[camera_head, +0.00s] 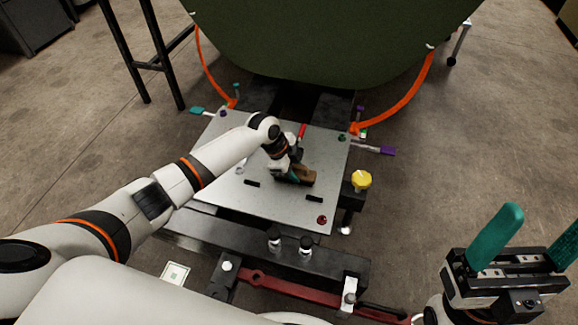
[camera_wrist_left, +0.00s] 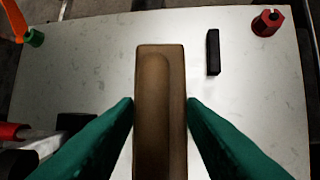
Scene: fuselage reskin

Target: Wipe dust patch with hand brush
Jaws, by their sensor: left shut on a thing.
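The hand brush is a brown block (camera_head: 305,178) over the pale metal panel (camera_head: 222,160). In the left wrist view, its long brown back (camera_wrist_left: 160,90) stands between the two teal fingers. My left gripper (camera_head: 293,174) is shut on it, with the arm reaching in from the left. The bristles are hidden beneath the block, and I cannot tell whether they touch the panel. No clear dust patch shows; the panel has only faint grey marks in the wrist view (camera_wrist_left: 235,100). My right gripper (camera_head: 543,220) is open and empty at the lower right, away from the panel.
Black bars (camera_head: 314,198) and a red piece (camera_head: 322,220) lie on the panel near the brush. A red-handled item (camera_head: 302,130) is behind the gripper. A yellow knob (camera_head: 361,180) stands right of the panel. The green fuselage (camera_head: 330,40) and orange straps (camera_head: 400,103) are beyond.

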